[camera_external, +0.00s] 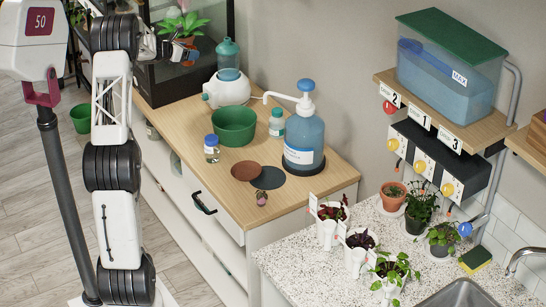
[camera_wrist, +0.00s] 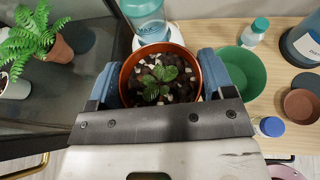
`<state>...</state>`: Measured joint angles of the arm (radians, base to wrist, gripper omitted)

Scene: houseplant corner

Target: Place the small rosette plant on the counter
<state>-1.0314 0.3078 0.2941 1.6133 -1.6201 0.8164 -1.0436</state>
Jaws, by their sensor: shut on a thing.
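The small rosette plant (camera_wrist: 157,84) has dark green leaves, sits in dark soil with pale stones, and stands in a round terracotta-coloured pot (camera_wrist: 126,72). My gripper (camera_wrist: 160,76) is shut on this pot, with a blue-grey finger on each side. In the external view my gripper (camera_external: 180,46) is at the upper left, by the dark glass tank and left of the white, teal-topped bottle. The speckled counter (camera_external: 285,262) is at the lower right.
The wooden cabinet top (camera_external: 205,185) bears a green bowl (camera_external: 233,127), small bottles, a blue pump bottle (camera_external: 303,140) and flat discs. Several potted plants and a sponge (camera_external: 475,259) stand on the counter by a sink. A fern (camera_wrist: 32,40) shows at left in the wrist view.

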